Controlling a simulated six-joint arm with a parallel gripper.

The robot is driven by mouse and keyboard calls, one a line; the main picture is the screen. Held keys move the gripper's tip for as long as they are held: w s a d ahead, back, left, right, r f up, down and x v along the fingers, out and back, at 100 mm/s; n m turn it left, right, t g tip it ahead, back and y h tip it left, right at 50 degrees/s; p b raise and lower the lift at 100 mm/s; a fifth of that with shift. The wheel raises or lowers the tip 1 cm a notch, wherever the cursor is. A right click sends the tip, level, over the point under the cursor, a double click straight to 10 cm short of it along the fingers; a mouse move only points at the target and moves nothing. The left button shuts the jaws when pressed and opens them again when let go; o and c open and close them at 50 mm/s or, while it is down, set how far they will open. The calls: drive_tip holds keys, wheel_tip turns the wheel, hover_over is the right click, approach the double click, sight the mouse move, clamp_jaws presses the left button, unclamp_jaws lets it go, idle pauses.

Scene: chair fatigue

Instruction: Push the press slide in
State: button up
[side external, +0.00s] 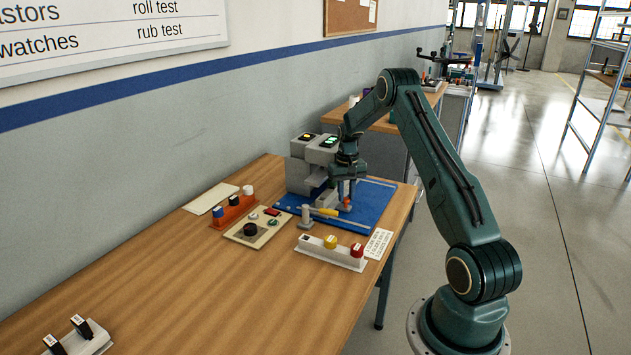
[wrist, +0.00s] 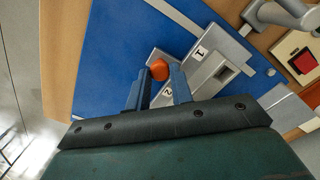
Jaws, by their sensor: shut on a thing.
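The press (side external: 299,174) is a grey block with a yellow and a green display on top, standing at the back of a blue mat. Its grey slide (wrist: 207,62), with plates marked 1 and 2, shows in the wrist view and has a round orange knob (wrist: 159,69). The knob also shows as a small red-orange spot in the side view (side external: 347,203). My gripper (side external: 346,194) points down in front of the press. In the wrist view its two fingers (wrist: 160,80) stand either side of the knob, shut on it. How far the slide stands out is hard to tell.
The blue mat (side external: 374,198) lies on a wooden table (side external: 160,262). A control panel (side external: 258,228) with a black knob and a grey post (side external: 305,215) are left of my gripper. A white rack (side external: 331,252) with coloured caps stands in front. The table's left part is mostly clear.

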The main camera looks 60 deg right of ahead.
drive_tip(key=shift+w+a, duration=0.15)
drive_tip(key=shift+w, duration=1)
clamp_jaws()
drive_tip(key=o, duration=1)
unclamp_jaws()
drive_tip(key=shift+r, duration=0.1)
drive_tip(key=r, duration=0.4)
drive_tip(key=s+r, duration=0.1)
drive_tip(key=r, duration=0.1)
drive_tip(key=shift+d+r, duration=0.25)
drive_tip(key=shift+s+r, duration=0.45)
drive_tip(key=shift+r, duration=0.3)
